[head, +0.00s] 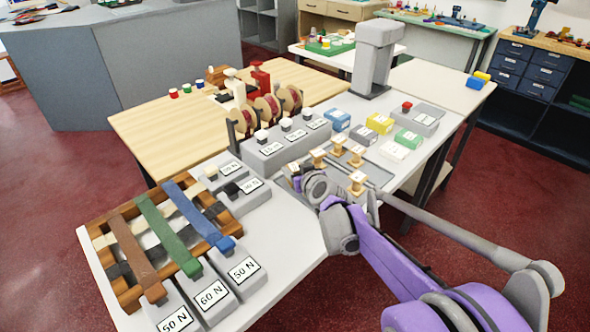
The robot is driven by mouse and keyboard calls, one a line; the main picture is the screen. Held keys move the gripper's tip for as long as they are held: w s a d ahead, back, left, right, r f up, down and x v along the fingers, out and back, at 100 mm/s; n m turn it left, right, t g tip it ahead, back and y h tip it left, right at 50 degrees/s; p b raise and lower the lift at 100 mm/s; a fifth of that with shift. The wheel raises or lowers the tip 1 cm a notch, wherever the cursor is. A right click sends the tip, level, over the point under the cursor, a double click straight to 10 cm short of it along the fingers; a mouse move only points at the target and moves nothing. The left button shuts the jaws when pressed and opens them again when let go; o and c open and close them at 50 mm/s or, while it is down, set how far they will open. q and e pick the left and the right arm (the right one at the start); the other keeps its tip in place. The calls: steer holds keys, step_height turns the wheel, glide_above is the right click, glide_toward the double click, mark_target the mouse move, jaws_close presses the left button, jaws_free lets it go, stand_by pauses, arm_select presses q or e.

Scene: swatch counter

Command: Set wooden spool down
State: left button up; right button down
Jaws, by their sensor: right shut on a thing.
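Several pale wooden spools stand in and around a grey tray (385,174) on the counter; one wooden spool (357,183) is at its front, others (338,145) are further back. My purple right arm reaches in from the lower right. My right gripper (298,182) is at the tray's left end, shut on a wooden spool (293,170) that is partly hidden by the gripper. I cannot tell whether this spool touches the surface below. My left gripper is not in view.
A grey block with labelled weights (262,160) stands just behind the gripper. A wooden weaving frame (128,292) with coloured straps and labelled blocks is at the left. Small coloured boxes (380,123) and a grey upright device (374,60) stand further back. Clear counter lies left of my arm.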

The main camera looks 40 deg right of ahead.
steer(key=shift+c, duration=1.4)
jaws_free()
steer(key=shift+s+r, duration=0.15)
steer(key=shift+r, duration=0.05)
steer(key=p+v, duration=0.3)
steer(key=v, duration=0.7)
steer(key=shift+s+r, duration=0.2)
steer(key=shift+s, duration=0.1)
steer(key=shift+s+a+p, duration=0.2)
steer(key=shift+s+p, duration=0.15)
steer(key=shift+s, duration=0.1)
